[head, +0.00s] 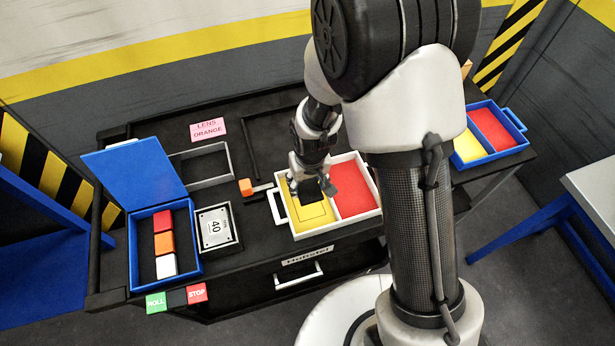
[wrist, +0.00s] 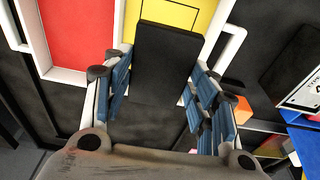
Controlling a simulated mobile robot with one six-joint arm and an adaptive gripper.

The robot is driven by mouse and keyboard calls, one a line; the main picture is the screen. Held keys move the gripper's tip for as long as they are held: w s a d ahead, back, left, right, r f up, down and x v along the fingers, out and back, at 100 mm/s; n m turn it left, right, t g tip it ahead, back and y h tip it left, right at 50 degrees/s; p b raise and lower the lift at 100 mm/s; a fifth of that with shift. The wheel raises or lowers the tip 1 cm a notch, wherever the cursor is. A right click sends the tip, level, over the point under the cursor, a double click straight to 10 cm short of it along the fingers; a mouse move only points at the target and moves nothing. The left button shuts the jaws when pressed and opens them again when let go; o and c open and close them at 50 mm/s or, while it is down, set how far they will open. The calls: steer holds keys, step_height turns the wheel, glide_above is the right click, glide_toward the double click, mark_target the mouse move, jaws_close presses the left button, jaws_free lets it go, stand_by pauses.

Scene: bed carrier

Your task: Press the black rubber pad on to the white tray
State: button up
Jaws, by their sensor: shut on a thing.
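The black rubber pad (head: 313,197) is a flat dark block between the fingers of my gripper (head: 311,183). In the wrist view my gripper (wrist: 160,85) has its blue finger pads on both sides of the black rubber pad (wrist: 167,55). The white tray (head: 340,223) has a yellow left half and a red right half, and a white handle on its left. A thin dark outlined rectangle lies on the yellow half. The pad is over that yellow half and covers part of the outline. I cannot tell whether it touches the tray floor.
A blue box (head: 194,268) with red, orange and white cubes stands on the left. Beside it are a plate marked 40 (head: 217,228), an orange cube (head: 246,187) and a grey frame (head: 203,163). A second blue tray (head: 497,146) stands at the right.

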mark_target(308, 188)
steer(key=shift+f+b, duration=1.95)
steer(key=shift+f, duration=0.3)
steer(key=shift+f, duration=0.1)
steer(key=shift+f+b, duration=1)
steer(key=shift+f, duration=0.05)
steer(key=shift+f, duration=0.15)
stand_by(0.4)
steer(key=shift+f+b, duration=0.55)
steer(key=shift+b, duration=0.05)
stand_by(0.5)
steer(key=o, duration=1)
steer(key=shift+c, duration=0.2)
